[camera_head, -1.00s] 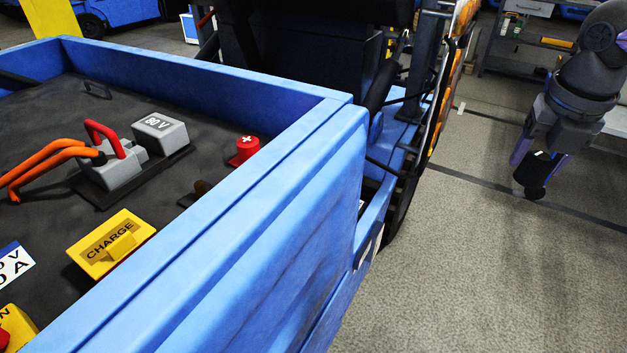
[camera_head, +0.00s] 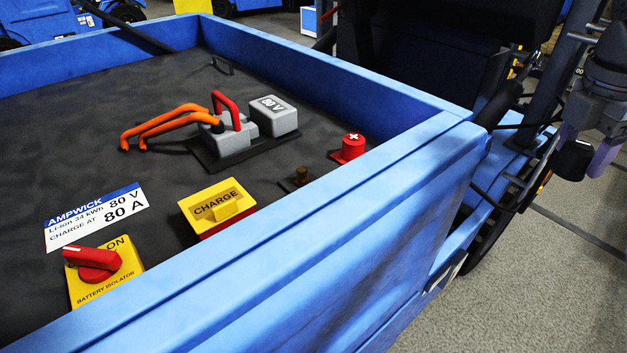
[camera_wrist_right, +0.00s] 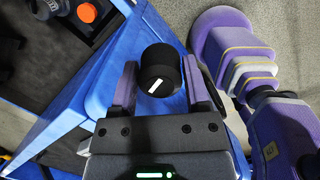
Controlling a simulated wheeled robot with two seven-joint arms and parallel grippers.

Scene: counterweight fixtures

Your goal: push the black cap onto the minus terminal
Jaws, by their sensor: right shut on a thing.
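The black cap (camera_head: 573,160) is held between the purple fingers of my right gripper (camera_head: 582,156), at the right of the head view. In the right wrist view the cap (camera_wrist_right: 160,68) sits between both fingers, with a small white mark on its side. The gripper is outside the blue-walled bay, well to the right of the terminals. The minus terminal (camera_head: 301,175) is a bare brownish post on a dark base, close behind the near blue wall. My left gripper is not in view.
The blue wall (camera_head: 330,220) stands between my right gripper and the post. The red plus cap (camera_head: 352,146) is just beyond the post. A yellow CHARGE box (camera_head: 215,208), grey 80 V connector (camera_head: 273,116) and red isolator switch (camera_head: 93,262) lie further left.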

